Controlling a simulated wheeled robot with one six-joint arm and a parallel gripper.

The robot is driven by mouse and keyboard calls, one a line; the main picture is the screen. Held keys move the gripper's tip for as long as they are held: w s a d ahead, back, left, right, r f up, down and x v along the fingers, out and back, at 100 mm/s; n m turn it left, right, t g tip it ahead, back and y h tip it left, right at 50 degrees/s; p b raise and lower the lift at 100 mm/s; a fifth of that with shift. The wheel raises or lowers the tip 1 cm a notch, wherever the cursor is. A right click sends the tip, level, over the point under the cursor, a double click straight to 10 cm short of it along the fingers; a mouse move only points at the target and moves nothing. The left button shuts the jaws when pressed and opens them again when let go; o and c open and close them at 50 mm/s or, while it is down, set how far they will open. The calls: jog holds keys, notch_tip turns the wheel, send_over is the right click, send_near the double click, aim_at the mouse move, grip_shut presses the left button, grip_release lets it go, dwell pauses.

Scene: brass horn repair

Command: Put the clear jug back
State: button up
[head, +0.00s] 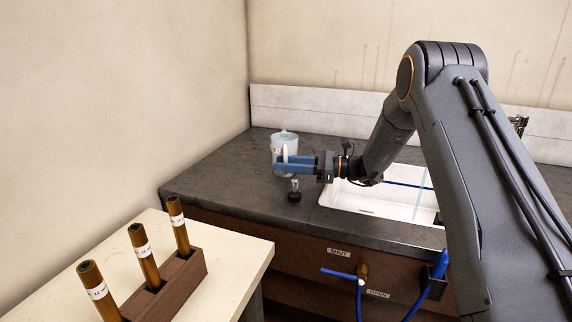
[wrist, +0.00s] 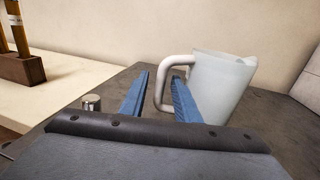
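The clear jug (head: 285,140) stands upright on the dark counter, left of the sink, and looks pale and translucent. It also shows in the wrist view (wrist: 222,90), with its handle (wrist: 160,88) toward the left. My gripper (head: 281,163) is at the jug's near side, low over the counter. In the wrist view my gripper's blue fingers (wrist: 160,76) are apart. The upright part of the handle shows in the gap between them, nearer the right finger. The right finger hides part of the jug; I cannot tell whether it touches.
A small dark-based, metal-topped item (head: 295,191) stands close in front of my gripper. The white sink (head: 385,198) is to the right. A rack (head: 190,274) with brown tubes stands on the pale table at left. A blue-handled valve (head: 350,274) is below the counter edge.

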jog(key=shift+r, duration=0.1)
jog(key=d+b, duration=0.1)
jog(key=d, duration=0.3)
jog(key=s+d, duration=0.1)
jog(key=d, duration=0.3)
jog(key=d+b, duration=0.1)
jog(key=d, duration=0.3)
jog(key=shift+s+b, duration=0.35)
jog(key=shift+s, duration=0.05)
jog(key=shift+s, duration=0.1)
